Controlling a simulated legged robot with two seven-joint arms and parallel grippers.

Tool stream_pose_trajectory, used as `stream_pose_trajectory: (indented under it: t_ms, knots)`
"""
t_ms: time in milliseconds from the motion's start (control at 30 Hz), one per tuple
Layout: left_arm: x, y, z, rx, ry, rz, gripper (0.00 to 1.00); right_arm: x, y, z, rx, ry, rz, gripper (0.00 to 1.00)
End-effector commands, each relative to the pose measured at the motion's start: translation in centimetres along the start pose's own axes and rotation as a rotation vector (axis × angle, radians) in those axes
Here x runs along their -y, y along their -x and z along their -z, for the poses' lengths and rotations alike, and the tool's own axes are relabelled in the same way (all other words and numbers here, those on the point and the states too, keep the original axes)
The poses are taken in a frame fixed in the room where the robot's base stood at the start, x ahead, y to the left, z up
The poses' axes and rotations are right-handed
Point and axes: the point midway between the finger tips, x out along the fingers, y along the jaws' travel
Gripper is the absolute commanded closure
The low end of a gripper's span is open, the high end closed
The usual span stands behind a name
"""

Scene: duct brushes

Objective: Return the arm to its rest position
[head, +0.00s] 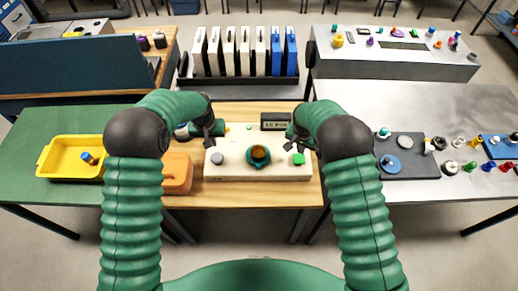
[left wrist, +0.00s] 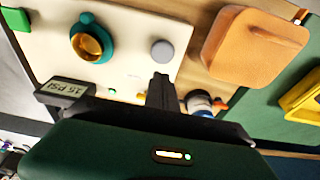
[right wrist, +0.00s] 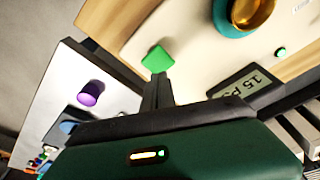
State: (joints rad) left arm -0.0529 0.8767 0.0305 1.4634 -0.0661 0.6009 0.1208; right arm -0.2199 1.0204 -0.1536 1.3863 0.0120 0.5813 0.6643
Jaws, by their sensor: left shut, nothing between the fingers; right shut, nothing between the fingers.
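My left gripper (head: 214,130) is over the left back part of a cream panel (head: 232,172). In the left wrist view its fingers (left wrist: 160,80) are together and empty, near a grey round knob (left wrist: 162,51). My right gripper (head: 297,140) is over the right side of the panel. In the right wrist view its fingers (right wrist: 159,78) are together and empty, close to a green square pad (right wrist: 158,59). I cannot tell whether they touch it. A teal ring with an amber centre (head: 258,156) sits mid-panel between the grippers.
An orange block (head: 177,175) lies left of the panel, and a yellow tray (head: 48,173) farther left. A pressure display (head: 275,121) stands behind the panel. A rack of white and blue binders (head: 243,52) is at the back. Small parts and a dark mat (head: 408,167) occupy the right table.

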Motion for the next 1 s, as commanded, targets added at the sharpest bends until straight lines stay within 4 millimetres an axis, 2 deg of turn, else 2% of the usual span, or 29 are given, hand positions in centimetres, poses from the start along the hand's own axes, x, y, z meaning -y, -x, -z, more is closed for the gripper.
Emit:
stream_pose_trajectory:
  t_ms: [200, 633, 733, 767, 867, 967, 1000]
  knots:
    - [0.0, 0.0, 0.0, 0.0, 0.0, 0.0, 1.0, 0.0, 2.1, 0.4, 0.0, 0.001, 0.0, 1.0]
    - [0.0, 0.0, 0.0, 0.0, 0.0, 0.0, 1.0, 0.0, 2.3, 0.5, 0.0, 0.001, 0.0, 1.0]
    - [0.2, 0.7, -0.6, -0.003, -0.001, 0.0, 1.0, -0.7, 3.1, 0.3, 0.002, 0.012, 0.006, 1.0]
    - [0.3, 1.3, -1.0, -0.004, -0.001, 0.0, 1.0, -1.1, 3.8, 0.1, 0.002, 0.021, 0.011, 1.0]
    - [1.1, 4.0, -4.2, -0.011, -0.004, 0.0, 1.0, -3.8, 6.8, -1.8, 0.007, 0.086, 0.039, 1.0]
    - [2.1, 7.2, -9.5, -0.021, -0.004, 0.001, 1.0, -7.5, 10.5, -5.7, 0.004, 0.196, 0.075, 1.0]
    - [2.5, 8.2, -11.9, -0.025, -0.005, 0.001, 1.0, -9.1, 11.7, -7.6, 0.001, 0.245, 0.086, 1.0]
